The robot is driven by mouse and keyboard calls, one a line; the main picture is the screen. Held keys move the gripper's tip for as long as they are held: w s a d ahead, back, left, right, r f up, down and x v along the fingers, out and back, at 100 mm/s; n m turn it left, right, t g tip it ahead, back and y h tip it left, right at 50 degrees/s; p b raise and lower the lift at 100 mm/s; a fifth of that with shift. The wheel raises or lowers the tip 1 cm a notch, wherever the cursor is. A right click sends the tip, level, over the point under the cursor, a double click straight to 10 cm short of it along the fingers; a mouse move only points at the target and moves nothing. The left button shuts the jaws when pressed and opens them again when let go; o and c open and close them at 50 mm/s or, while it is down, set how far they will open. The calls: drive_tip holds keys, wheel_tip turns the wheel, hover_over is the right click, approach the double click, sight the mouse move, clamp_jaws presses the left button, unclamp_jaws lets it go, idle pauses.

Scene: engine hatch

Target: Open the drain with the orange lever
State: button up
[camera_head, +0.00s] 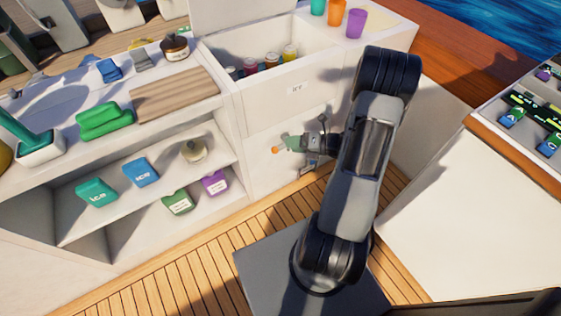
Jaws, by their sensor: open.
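A drain fitting with an orange lever end (276,149) sits low on the white front of the ice box (262,132). A small green part (293,143) lies just right of the orange end. My gripper (306,144) is open at the box front, immediately right of the green part. The gripper and its wrist cover part of the fitting. I cannot tell whether the fingers touch the lever or stand around it.
The open ice box (297,91) above holds several bottles. Shelves (130,210) with green, blue and purple ice packs stand left. Orange and purple cups (355,23) stand above right. A white panel (470,205) bounds the right side. Wooden deck (180,276) is clear at lower left.

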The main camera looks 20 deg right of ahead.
sight(283, 148)
drive_tip(key=d+f+m+t+h+b, duration=0.35)
drive_tip(key=d+f+m+t, duration=0.2)
drive_tip(key=f+m, duration=0.6)
drive_tip(key=shift+n+g, duration=0.35)
drive_tip(key=shift+n, duration=0.4)
drive_tip(key=b+x, duration=0.1)
drive_tip(key=x, duration=0.3)
drive_tip(key=b+x, duration=0.1)
drive_tip(key=x, duration=0.3)
drive_tip(key=f+b+x, duration=0.1)
drive_tip(key=b+x, duration=0.1)
drive_tip(key=x, duration=0.3)
drive_tip(key=shift+d, duration=0.25)
drive_tip(key=shift+d, duration=0.1)
clamp_jaws()
